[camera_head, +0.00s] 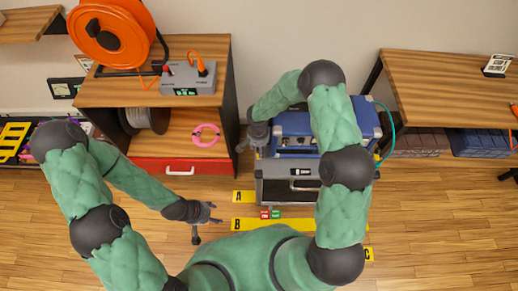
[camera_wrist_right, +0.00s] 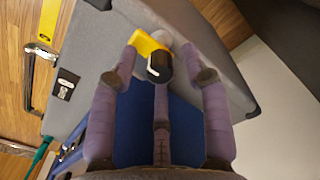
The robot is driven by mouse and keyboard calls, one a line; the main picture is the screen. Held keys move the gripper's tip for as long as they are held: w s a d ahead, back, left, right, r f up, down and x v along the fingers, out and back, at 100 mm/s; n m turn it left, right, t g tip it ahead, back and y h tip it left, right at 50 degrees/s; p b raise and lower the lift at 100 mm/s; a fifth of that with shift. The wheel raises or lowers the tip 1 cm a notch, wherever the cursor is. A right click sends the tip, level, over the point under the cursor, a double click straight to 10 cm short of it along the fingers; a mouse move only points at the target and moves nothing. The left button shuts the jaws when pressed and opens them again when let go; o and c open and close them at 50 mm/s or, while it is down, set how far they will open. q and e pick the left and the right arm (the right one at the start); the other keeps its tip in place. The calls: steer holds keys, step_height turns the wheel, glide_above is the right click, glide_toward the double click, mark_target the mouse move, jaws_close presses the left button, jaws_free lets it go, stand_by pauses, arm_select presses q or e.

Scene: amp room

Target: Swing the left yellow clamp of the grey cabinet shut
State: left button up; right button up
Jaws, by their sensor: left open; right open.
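The grey cabinet (camera_head: 268,193) stands on the floor at the middle, with a blue unit (camera_head: 369,118) on top. In the right wrist view its grey wall (camera_wrist_right: 100,50) fills much of the picture. A yellow clamp (camera_wrist_right: 150,42) with a dark end sits on that wall, between the spread fingers of my right gripper (camera_wrist_right: 160,58). The gripper is open around the clamp; contact is unclear. In the head view my right gripper (camera_head: 256,136) is at the cabinet's upper left edge and largely hides the clamp. My left gripper (camera_head: 204,219) is open and empty above the floor.
A wooden shelf (camera_head: 150,92) with an orange cable reel (camera_head: 108,36) and a red drawer (camera_head: 165,170) stands left of the cabinet. A wooden table (camera_head: 450,85) is on the right. Yellow floor strips (camera_head: 243,197) and small red and green blocks (camera_head: 270,214) lie in front.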

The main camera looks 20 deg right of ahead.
steer(key=shift+f, duration=0.2)
jaws_close()
